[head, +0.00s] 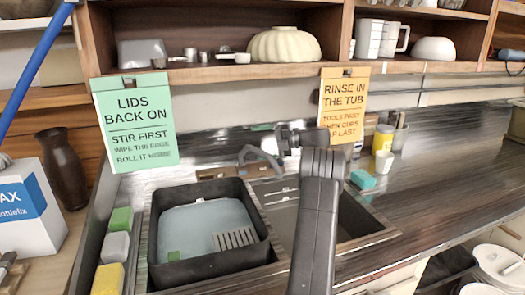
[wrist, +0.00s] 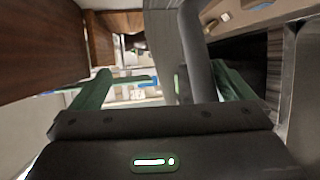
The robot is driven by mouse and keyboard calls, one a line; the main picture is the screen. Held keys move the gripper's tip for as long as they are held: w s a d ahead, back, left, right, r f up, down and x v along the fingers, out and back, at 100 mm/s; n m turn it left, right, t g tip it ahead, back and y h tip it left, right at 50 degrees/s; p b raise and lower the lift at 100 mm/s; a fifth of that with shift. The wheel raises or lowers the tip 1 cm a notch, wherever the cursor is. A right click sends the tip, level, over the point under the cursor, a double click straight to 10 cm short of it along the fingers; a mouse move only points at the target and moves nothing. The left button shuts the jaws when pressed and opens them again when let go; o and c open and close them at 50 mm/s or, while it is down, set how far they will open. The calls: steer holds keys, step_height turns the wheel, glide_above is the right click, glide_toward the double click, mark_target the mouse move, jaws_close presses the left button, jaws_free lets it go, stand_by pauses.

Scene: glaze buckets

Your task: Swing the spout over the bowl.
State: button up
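The grey curved spout (head: 258,155) stands behind the sink in the head view, partly hidden by my arm. In the wrist view a grey pipe, seemingly the spout (wrist: 193,45), runs down between my fingers, nearer the right one. My gripper (wrist: 165,88) has its green fingers apart; I cannot tell whether either touches the pipe. The sink has two bowls. The left bowl holds a black tub (head: 157,225) with pale water in it. The right bowl (head: 350,218) is dark and partly covered by my arm.
Sponges (head: 116,247) line the sink's left edge. Two signs, green (head: 133,120) and orange (head: 343,105), hang from the shelf above. The right counter (head: 450,170) is mostly clear.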

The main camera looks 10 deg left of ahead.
steer(key=shift+n, duration=0.4)
step_height(320, 180, up, 6)
steer(key=shift+a+f, duration=0.15)
steer(key=f, duration=0.3)
steer(key=shift+s+f, duration=0.35)
steer(key=shift+s, duration=0.05)
steer(key=shift+w+d+m+p, duration=0.25)
steer(key=shift+d+m+p, duration=0.05)
steer(key=shift+d+p, duration=0.1)
steer(key=shift+w+d+r+p, duration=0.1)
steer(key=shift+d+p, duration=0.25)
steer(key=shift+d, duration=0.5)
steer(key=shift+w+d+r+p, duration=0.1)
steer(key=shift+d+p, duration=0.25)
steer(key=shift+d, duration=0.45)
steer(key=shift+s+d+r, duration=0.15)
steer(key=shift+s+d, duration=0.05)
steer(key=shift+d, duration=0.3)
steer(key=shift+s+d+r, duration=0.15)
steer(key=shift+d, duration=0.3)
steer(key=c, duration=0.9)
steer(key=shift+o, duration=0.2)
steer(key=w+d+p, duration=0.2)
steer(key=d+p, duration=0.5)
steer(key=d, duration=0.2)
steer(key=shift+d+p, duration=0.35)
steer(key=shift+d, duration=0.05)
steer(key=shift+r, duration=0.1)
